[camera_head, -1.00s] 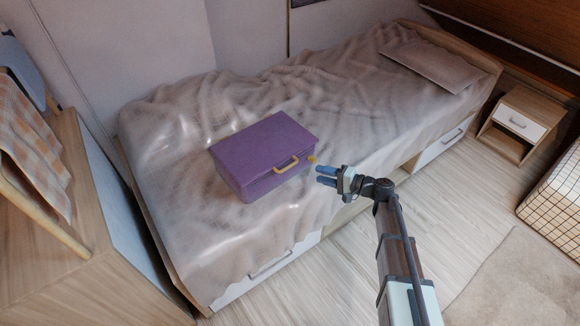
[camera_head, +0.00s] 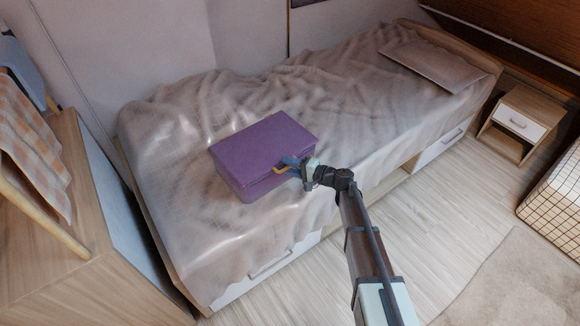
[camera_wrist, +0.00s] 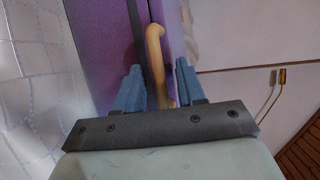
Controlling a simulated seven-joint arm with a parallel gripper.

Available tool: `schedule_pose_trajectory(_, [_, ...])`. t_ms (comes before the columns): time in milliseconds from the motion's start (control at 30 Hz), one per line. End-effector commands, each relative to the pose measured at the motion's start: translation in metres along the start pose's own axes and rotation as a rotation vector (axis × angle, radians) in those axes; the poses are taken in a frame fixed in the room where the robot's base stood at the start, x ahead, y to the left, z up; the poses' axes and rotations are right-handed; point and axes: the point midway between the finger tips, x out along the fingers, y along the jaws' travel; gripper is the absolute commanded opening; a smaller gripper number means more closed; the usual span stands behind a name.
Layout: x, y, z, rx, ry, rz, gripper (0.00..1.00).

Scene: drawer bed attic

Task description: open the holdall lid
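The purple holdall (camera_head: 258,148) lies on the bed with its lid (camera_head: 262,139) down. Its yellow handle (camera_head: 281,171) sits on the side facing me. In the head view my gripper (camera_head: 290,163) is at the handle's right part. In the wrist view the handle (camera_wrist: 155,62) runs between the two blue fingers of my gripper (camera_wrist: 158,85). The fingers are apart, with a visible gap on each side of the handle.
The bed (camera_head: 165,195) has a rumpled cover and a pillow (camera_head: 433,65) at the far end. A wooden cabinet (camera_head: 75,200) stands at the left. A nightstand (camera_head: 517,122) is at the right. The floor (camera_head: 440,215) in front of the bed is clear.

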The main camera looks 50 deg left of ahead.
Motion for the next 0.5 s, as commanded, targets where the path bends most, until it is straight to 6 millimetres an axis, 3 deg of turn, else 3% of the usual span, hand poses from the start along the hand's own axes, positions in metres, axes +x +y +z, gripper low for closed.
schedule_pose_trajectory(333, [0.0024, 0.0001, 0.0002, 0.000, 0.000, 0.000, 0.38])
schedule_pose_trajectory(500, [0.0022, 0.0002, 0.0002, 0.000, 0.000, 0.000, 0.22])
